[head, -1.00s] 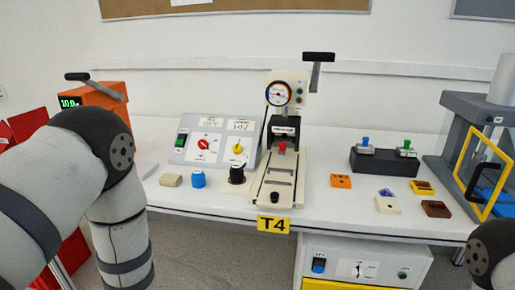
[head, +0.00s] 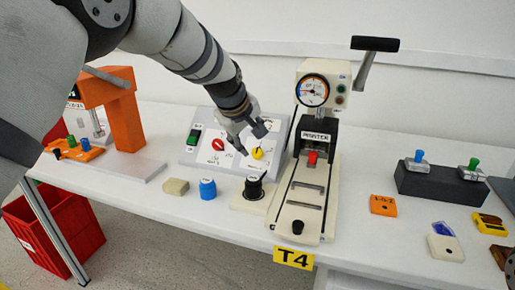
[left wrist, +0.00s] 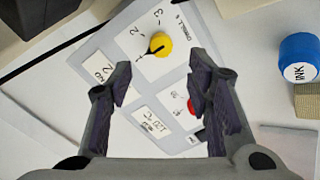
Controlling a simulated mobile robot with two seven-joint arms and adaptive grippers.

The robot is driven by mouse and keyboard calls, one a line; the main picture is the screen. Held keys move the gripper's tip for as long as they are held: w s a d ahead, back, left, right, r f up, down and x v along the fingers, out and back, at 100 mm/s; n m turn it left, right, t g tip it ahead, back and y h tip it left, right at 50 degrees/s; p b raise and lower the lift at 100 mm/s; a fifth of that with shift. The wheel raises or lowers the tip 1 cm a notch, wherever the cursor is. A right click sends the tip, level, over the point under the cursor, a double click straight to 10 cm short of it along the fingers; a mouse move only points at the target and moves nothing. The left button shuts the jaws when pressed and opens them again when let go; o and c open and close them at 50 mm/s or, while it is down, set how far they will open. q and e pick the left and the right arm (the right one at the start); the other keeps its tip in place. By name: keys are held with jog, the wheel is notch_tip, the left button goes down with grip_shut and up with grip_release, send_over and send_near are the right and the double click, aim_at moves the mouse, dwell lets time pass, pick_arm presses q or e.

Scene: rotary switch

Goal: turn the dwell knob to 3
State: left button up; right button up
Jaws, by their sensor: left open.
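The yellow dwell knob (head: 257,153) is on the right half of the sloped grey control panel (head: 188,157). In the left wrist view the knob (left wrist: 162,45) shows with printed marks 2 and 3 beside it. Its dark pointer points to the lower left in that view, away from the 3. My left gripper (head: 256,138) is over the panel beside the knob in the head view. In the left wrist view the gripper (left wrist: 160,76) is open and empty, its fingers apart, with the knob seen beyond the gap. Contact with the knob is not visible.
A red knob (head: 217,144) and a green switch (head: 194,136) share the panel. The press (head: 313,138) stands close on its right.

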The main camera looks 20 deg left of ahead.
aim_at(256, 151)
pick_arm(q)
jog(key=b+x, duration=0.1)
jog(key=x, duration=0.5)
jog(key=shift+f, duration=0.45)
jog(key=shift+w+f, duration=0.15)
jog(key=shift+w, duration=0.25)
grip_shut()
